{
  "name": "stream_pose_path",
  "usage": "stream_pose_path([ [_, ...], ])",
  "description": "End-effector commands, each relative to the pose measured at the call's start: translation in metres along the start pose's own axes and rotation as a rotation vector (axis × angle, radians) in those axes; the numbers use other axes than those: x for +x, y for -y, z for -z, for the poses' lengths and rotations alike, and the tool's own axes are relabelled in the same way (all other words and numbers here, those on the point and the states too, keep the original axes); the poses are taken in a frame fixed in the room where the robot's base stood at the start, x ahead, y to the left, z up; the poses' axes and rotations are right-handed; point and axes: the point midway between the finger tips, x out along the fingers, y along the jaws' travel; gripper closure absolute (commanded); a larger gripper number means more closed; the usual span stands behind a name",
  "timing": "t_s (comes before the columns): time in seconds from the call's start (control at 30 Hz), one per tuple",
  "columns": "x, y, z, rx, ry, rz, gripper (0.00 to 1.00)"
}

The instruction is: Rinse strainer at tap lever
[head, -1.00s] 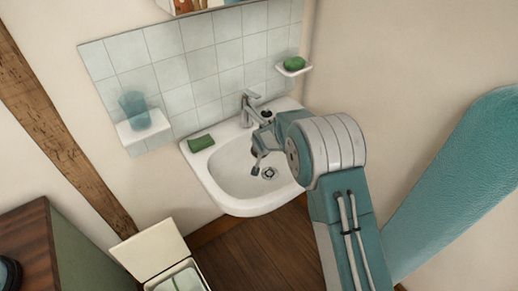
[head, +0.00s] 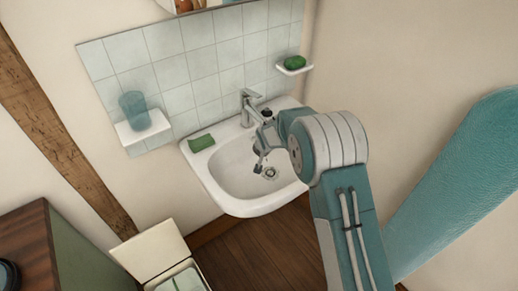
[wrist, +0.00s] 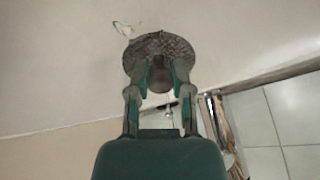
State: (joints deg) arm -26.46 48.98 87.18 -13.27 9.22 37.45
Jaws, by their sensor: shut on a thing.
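The strainer is a round, dark, mesh-like disc (wrist: 158,47) with a knob, at the top middle of the wrist view. My gripper (wrist: 160,78) is shut on its knob, one finger on each side. In the head view my gripper (head: 259,166) is over the white basin (head: 232,172), beside the drain (head: 270,174); I cannot make out the strainer there. The chrome tap (head: 249,105) with its lever stands at the back rim, behind my gripper. The tap also shows right of my gripper in the wrist view (wrist: 216,120). No water is visible.
A green sponge (head: 201,143) lies on the basin's left rim. A small dark object (head: 266,113) stands right of the tap. A soap shelf (head: 295,69) and a shelf with a blue cup (head: 132,105) are on the wall. An open bin (head: 152,253) stands lower left.

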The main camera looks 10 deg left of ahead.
Motion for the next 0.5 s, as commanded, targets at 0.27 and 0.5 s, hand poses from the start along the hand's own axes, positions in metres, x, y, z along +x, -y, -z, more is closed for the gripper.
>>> stream_pose_path([
  [0.27, -0.0002, -0.0015, 0.0009, -0.001, 0.0, 0.0, 1.0],
  [0.5, 0.0, 0.0049, -0.0018, -0.003, 0.0, -0.001, 1.0],
])
